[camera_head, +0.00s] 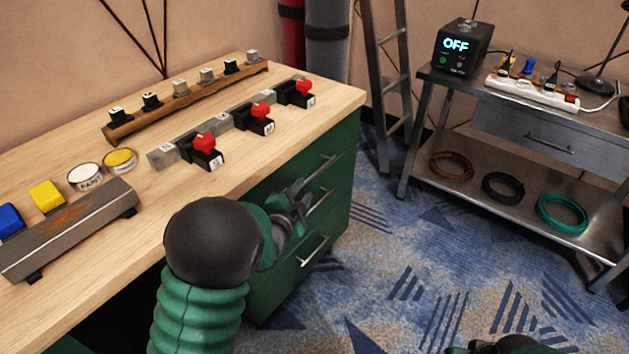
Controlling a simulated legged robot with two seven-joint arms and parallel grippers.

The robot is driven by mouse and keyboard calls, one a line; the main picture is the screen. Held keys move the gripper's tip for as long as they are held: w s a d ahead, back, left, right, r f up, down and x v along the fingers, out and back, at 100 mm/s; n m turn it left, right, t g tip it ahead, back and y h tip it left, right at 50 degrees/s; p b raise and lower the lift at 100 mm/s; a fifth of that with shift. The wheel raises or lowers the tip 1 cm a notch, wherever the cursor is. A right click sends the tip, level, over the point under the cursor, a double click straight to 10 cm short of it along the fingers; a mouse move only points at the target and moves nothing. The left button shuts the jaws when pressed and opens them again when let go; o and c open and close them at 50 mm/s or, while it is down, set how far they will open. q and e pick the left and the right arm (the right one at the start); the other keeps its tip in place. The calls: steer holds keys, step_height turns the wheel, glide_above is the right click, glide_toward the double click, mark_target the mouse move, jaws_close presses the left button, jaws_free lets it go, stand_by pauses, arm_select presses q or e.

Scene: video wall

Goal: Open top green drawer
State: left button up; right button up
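A green drawer cabinet (334,218) sits under the right end of the wooden worktop. Its front shows several silver bar handles, one above another. The top green drawer (338,153) looks closed, with its handle (322,166) just below the worktop edge. My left gripper (298,192) is in front of the cabinet, close to the upper handles. My forearm and wrist hide part of the drawer fronts and of the gripper. Its finger gap is unclear, and I cannot tell whether it touches a handle. At the bottom right edge only a dark green piece shows, probably my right arm.
The worktop (235,178) carries red-knobbed switches (262,117), a wooden rail of switches (190,102), paint tins (86,176) and a metal box with coloured buttons. A metal side table (485,121) stands right, with an OFF display box (460,48). Carpet between is clear.

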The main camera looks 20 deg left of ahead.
mark_target(314, 174)
arm_select(q)
steer(key=b+x, duration=0.2)
steer(key=x, duration=0.7)
steer(key=shift+w+f, duration=0.25)
steer(key=shift+w, duration=0.05)
steer(key=shift+w+b, duration=0.3)
steer(key=shift+w, duration=0.15)
steer(key=shift+r, duration=0.1)
jaws_close()
steer(key=shift+s+f, duration=0.1)
steer(key=shift+f, duration=0.1)
